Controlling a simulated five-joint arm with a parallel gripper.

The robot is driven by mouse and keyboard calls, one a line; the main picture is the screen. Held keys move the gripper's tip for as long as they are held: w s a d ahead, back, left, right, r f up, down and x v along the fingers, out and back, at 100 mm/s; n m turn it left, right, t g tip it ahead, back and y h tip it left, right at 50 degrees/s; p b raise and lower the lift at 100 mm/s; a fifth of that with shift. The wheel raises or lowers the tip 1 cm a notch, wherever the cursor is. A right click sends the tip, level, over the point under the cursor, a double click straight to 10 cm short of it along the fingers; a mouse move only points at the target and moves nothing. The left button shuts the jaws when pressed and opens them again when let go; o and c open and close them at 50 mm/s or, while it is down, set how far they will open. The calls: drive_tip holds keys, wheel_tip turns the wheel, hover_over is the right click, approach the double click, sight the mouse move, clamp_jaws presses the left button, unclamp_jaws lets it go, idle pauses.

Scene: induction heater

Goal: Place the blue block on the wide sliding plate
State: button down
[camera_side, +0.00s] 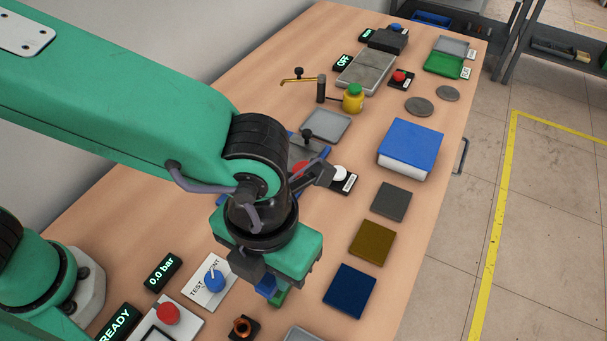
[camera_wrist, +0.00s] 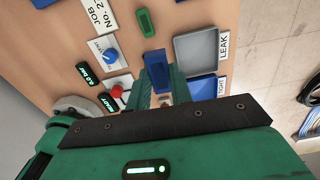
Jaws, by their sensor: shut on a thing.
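The blue block (camera_side: 265,285) is held in my gripper (camera_side: 272,290) above the near part of the table in the side view. In the wrist view, the blue block (camera_wrist: 157,64) stands out between the two green fingers of my gripper (camera_wrist: 160,84). A grey plate with blue edges (camera_side: 315,153) lies partly hidden behind my wrist, with a dark knob by it. A larger grey plate (camera_side: 368,73) lies farther back beside the OFF display. I cannot tell for sure which is the wide sliding plate.
A blue-topped white box (camera_side: 411,141) stands at the table's right side. Dark, brown and navy square pads (camera_side: 350,290) lie in front of it. A yellow canister (camera_side: 353,100) stands farther back.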

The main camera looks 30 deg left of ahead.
drive_tip(key=shift+w+r, duration=0.1)
drive_tip(key=shift+r, duration=0.75)
drive_tip(key=w+a, duration=0.1)
drive_tip(key=w, duration=0.5)
drive_tip(key=w+a, duration=0.2)
drive_tip(key=w, duration=0.4)
drive_tip(key=w+a, duration=0.2)
drive_tip(key=w, duration=0.4)
drive_tip(key=shift+w+a, duration=0.1)
drive_tip(key=shift+w, duration=0.3)
drive_tip(key=w+a, duration=1)
drive_tip(key=w, duration=0.2)
hover_over(293, 160)
wheel_tip(293, 160, down, 5)
drive_tip(key=shift+f, duration=0.2)
drive_tip(key=shift+f, duration=0.15)
drive_tip(key=shift+f, duration=4.85)
drive_tip(key=shift+f, duration=0.1)
